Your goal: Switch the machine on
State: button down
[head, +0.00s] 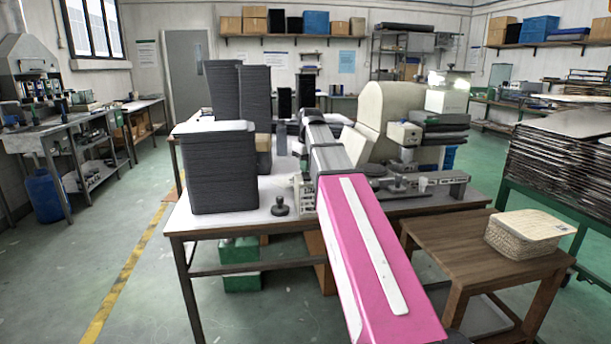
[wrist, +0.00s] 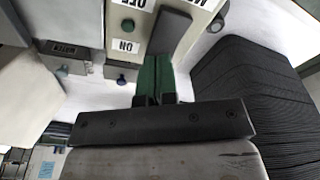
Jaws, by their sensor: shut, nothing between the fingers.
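In the wrist view, a beige machine panel (wrist: 146,25) carries OFF and ON labels, both upside down. A dark rectangular piece (wrist: 170,31) sits on it, right of the labels. In the head view, the beige machine (head: 385,112) stands on the table behind my arm, and my fingertips cannot be made out.
Black panel stacks (head: 218,165) stand left of my arm, near the fingers in the wrist view (wrist: 245,85). A black knob (head: 280,207) is at the white table's (head: 240,217) front. A wooden side table (head: 470,245) with a wicker box (head: 525,235) stands right. Floor is clear at left.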

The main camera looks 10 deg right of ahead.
jog(key=shift+f, duration=0.15)
jog(key=shift+r, duration=3.5)
